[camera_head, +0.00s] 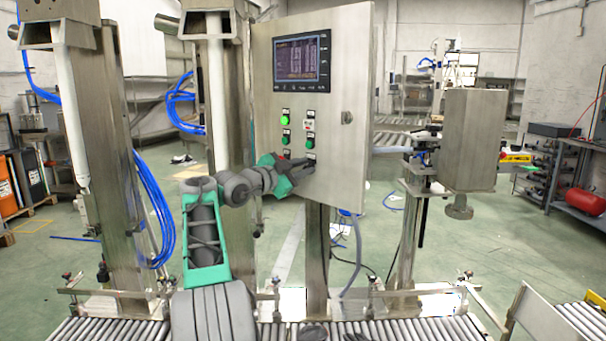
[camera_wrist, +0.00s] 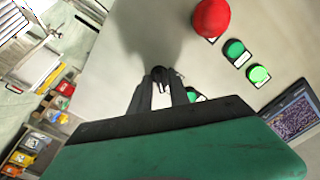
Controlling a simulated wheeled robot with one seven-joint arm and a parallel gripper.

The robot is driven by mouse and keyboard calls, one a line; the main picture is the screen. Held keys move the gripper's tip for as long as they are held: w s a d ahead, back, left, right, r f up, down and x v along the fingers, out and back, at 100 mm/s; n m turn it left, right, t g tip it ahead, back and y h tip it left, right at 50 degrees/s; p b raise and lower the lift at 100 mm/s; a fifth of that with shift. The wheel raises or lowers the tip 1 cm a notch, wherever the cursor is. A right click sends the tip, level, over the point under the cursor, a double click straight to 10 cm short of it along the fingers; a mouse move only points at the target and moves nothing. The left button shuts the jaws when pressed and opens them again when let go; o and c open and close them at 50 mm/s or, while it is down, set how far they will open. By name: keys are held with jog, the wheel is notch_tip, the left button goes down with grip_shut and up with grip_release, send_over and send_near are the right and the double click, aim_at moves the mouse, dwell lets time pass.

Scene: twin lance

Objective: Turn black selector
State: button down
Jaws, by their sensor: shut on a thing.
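The black selector (camera_wrist: 158,72) is a small dark knob on the steel panel, in the upper middle of the wrist view. My gripper (camera_wrist: 160,90) reaches it with both fingertips and is shut on it, one finger on each side. In the head view my gripper (camera_head: 306,162) is at the low right of the button group on the control box (camera_head: 338,95), and it largely hides the selector there. The angle of the selector's handle cannot be made out.
A red button (camera_wrist: 212,18), a green button (camera_wrist: 234,48) and a lit green button (camera_wrist: 258,74) form a neighbouring row. Another green button (camera_wrist: 195,95) is partly hidden beside my fingers. A screen (camera_head: 302,59) is above the buttons. A roller conveyor (camera_head: 440,328) runs below.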

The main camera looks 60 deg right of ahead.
jog(key=shift+m, duration=0.5)
jog(key=c, duration=1.5)
grip_release()
jog(key=shift+c, duration=0.2)
jog(key=b+v, duration=0.1)
jog(key=v, duration=0.6)
jog(key=shift+w+a, duration=0.2)
jog(key=shift+a, duration=0.2)
